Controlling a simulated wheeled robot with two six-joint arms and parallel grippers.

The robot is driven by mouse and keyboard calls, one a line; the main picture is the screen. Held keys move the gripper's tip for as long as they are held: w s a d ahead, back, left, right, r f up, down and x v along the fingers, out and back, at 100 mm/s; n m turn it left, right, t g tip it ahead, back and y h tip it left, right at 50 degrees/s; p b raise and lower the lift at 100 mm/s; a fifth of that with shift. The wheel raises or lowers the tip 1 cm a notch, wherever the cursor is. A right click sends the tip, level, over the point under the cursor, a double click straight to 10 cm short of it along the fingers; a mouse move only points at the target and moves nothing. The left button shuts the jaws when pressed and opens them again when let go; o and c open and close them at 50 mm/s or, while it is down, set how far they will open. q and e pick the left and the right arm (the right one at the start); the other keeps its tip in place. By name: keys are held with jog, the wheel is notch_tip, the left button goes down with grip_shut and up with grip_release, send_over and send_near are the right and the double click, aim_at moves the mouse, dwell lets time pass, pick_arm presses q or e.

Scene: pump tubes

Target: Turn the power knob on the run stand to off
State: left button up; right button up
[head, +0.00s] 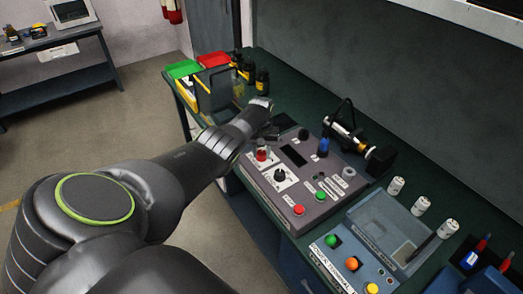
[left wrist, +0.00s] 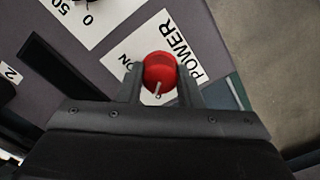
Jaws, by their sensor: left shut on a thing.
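The run stand (head: 318,178) is a grey sloped panel on the green bench. Its red power knob (head: 262,155) sits at the panel's left end, and it also shows in the left wrist view (left wrist: 159,70) over a white label reading POWER and ON. A pale pointer line on the knob points toward my gripper's body in the wrist view. My left gripper (head: 266,136) is over the knob, with its two fingers (left wrist: 160,84) shut on the knob's sides. The OFF mark is not visible. My right gripper is not in view.
A black dial (head: 280,175), a red button (head: 298,210), a green button (head: 320,196) and a blue-topped part (head: 323,147) are on the panel. A pump-like device (head: 350,136) lies behind. Another control box (head: 335,262) is to the right. Dark bottles and bins stand behind the gripper.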

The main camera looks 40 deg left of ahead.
aim_at(261, 152)
pick_arm(q)
jog(key=shift+w+r+n, duration=0.1)
jog(key=shift+n, duration=0.4)
dwell(0.3)
jog(key=o, duration=1)
notch_tip(261, 152, up, 6)
jog(key=shift+a+r+p, duration=0.1)
jog(key=shift+r+p, duration=0.15)
jog(key=shift+p, duration=0.9)
notch_tip(261, 152, up, 11)
jog(key=shift+f+b, duration=0.1)
jog(key=shift+b, duration=0.55)
